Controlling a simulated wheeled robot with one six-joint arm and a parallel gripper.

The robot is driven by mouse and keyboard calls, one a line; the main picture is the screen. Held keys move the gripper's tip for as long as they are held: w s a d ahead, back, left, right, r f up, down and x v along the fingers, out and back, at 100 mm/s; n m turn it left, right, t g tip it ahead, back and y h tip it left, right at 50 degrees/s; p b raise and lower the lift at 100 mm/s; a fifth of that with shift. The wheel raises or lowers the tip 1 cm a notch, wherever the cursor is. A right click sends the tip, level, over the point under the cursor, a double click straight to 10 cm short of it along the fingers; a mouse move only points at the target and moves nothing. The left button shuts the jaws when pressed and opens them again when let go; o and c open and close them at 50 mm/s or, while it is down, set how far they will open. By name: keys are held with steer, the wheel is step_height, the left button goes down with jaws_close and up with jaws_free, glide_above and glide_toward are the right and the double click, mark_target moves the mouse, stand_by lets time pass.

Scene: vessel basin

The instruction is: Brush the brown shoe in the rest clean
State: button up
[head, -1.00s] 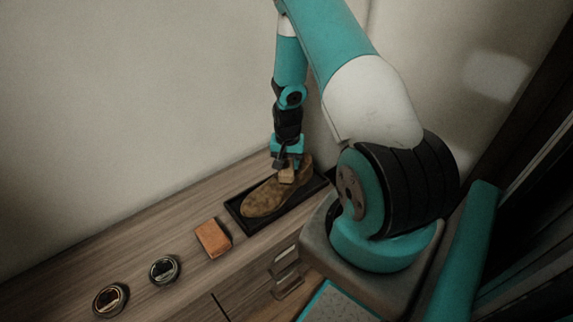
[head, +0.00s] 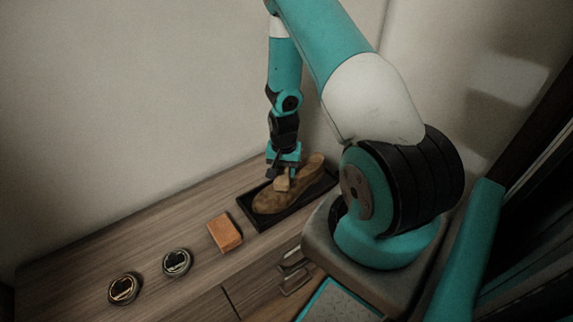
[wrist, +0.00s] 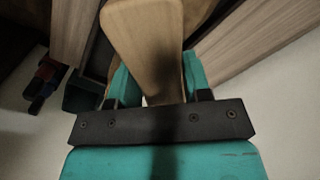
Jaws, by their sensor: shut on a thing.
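The brown shoe (head: 272,201) lies in the black tray-like rest (head: 247,214) on the wooden counter, toe toward the lower left. Its surface looks mottled, with darker patches. My gripper (head: 284,170) is over the shoe's middle and front, shut on a brush with a pale wooden body (head: 283,185). The brush is at the shoe's upper and appears to touch it; its bristles cannot be made out. In the wrist view the brush's wooden back (wrist: 146,38) fills the space between the fingers (wrist: 158,88) and hides most of the shoe.
An orange-brown block (head: 225,233) lies left of the rest. Two round tins (head: 177,262) (head: 124,289) stand farther left. The wall is close behind the counter.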

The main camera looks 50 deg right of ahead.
steer(key=shift+w+a, duration=0.25)
steer(key=shift+a, duration=0.95)
steer(key=shift+w+r+p, duration=0.1)
steer(key=shift+r+p, duration=0.15)
steer(key=shift+p, duration=0.35)
step_height(320, 180, up, 4)
steer(key=shift+f+p, duration=0.15)
steer(key=shift+p, duration=0.5)
steer(key=shift+r+p, duration=2)
steer(key=shift+r, duration=0.35)
